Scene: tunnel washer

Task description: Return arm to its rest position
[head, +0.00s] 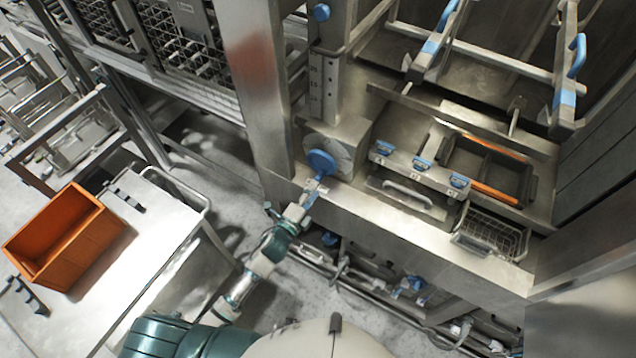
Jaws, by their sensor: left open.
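My left arm comes up from the bottom left in the head view. Its gripper (311,193) is open, at the front edge of the steel machine, just below a round blue knob (321,163) on a grey dial box (345,142). The fingertips are small and overlap the lower end of the knob in the picture, so I cannot tell whether they touch it. I see nothing held in the gripper. My right gripper is not in view.
A steel cart (150,238) with an orange bin (66,240) stands at the left. A steel post (254,80) rises beside the dial box. A wire basket (492,236) and blue-tipped handles are at the right. Pipes run under the machine front.

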